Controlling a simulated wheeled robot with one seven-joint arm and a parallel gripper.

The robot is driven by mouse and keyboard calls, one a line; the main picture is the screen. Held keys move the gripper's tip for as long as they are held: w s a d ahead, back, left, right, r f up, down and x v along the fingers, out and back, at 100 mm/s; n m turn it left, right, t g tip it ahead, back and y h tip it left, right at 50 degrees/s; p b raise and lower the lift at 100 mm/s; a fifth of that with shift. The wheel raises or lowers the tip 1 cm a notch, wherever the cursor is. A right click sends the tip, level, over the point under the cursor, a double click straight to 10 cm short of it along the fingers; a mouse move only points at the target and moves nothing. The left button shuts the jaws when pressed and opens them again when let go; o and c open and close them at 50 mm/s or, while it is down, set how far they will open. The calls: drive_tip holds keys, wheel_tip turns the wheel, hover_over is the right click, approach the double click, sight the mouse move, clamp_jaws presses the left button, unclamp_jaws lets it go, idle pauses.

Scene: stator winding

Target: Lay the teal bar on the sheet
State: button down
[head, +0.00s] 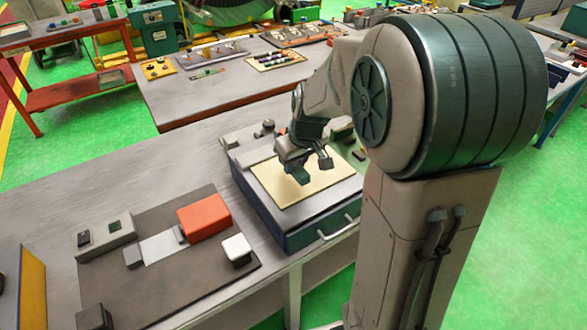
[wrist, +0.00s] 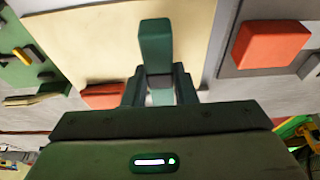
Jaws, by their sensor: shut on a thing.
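The teal bar (wrist: 156,42) sticks out from between the fingers of my gripper (wrist: 160,88) in the wrist view. My gripper is shut on its near end. In the head view my gripper (head: 298,163) is over the cream sheet (head: 325,178), and the bar (head: 297,176) shows as a dark teal piece below it. The sheet lies flat on top of a box with a teal front, and it fills much of the wrist view (wrist: 85,50). I cannot tell whether the bar touches the sheet.
The box (head: 305,232) has a handle on its front. Left of it, a dark mat (head: 200,285) holds an orange block (head: 204,216), a white cube (head: 237,248) and a grey block (head: 104,230). Small parts stand along the box's back edge. Bare bench lies behind the mat.

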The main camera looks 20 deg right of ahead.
sight(295, 174)
drive_tip(key=shift+w+f, duration=0.1)
drive_tip(key=shift+w, duration=0.1)
drive_tip(key=shift+f+p, duration=0.35)
drive_tip(key=shift+f, duration=1.65)
drive_tip(key=shift+f, duration=0.1)
drive_tip(key=c, duration=1.2)
unclamp_jaws()
drive_tip(key=shift+o, duration=0.2)
